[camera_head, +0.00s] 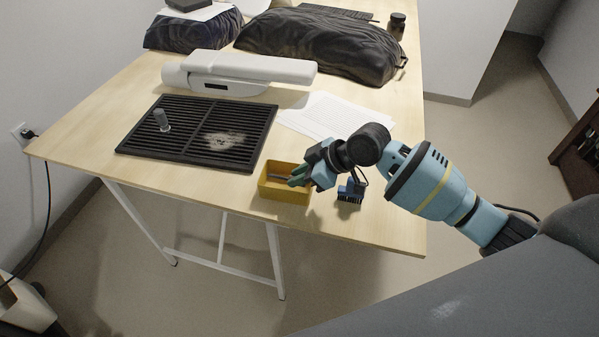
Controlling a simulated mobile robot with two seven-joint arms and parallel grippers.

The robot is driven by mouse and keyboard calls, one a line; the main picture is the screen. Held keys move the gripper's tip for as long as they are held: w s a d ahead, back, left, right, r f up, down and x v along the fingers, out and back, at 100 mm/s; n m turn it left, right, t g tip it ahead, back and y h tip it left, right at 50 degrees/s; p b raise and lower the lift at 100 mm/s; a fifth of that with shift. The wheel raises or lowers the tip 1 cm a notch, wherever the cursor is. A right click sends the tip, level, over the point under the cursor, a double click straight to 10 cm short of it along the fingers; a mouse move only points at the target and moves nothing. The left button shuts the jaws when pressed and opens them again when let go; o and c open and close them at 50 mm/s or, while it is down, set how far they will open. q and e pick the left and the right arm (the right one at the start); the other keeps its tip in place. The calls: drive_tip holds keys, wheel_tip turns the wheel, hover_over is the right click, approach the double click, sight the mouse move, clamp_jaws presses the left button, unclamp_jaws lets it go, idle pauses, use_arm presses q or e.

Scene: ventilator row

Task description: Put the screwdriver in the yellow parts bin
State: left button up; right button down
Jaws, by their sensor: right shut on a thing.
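The yellow parts bin (285,193) stands near the front edge of the wooden table. My right gripper (306,174) reaches in from the right to the bin's right side, with its fingers over the bin. It is shut on the screwdriver (297,179), whose green and dark handle shows at the fingers. The screwdriver's thin grey part points left across the bin opening. I cannot tell whether it touches the bin's floor or rim. The fingers hide part of the handle. My left gripper is not in view.
A small blue brush (350,192) lies just right of the bin. A black slatted grille (180,140) with a pale dusty patch and a grey peg is left. White paper (335,115), a white device (240,72) and dark bags (320,42) lie behind. The front right table corner is clear.

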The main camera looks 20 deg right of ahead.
drive_tip(key=c, duration=1.3)
unclamp_jaws()
drive_tip(key=shift+r, duration=0.1)
drive_tip(key=shift+r, duration=0.25)
drive_tip(key=v, duration=1.2)
drive_tip(key=shift+r+p, duration=0.3)
drive_tip(key=shift+p, duration=0.05)
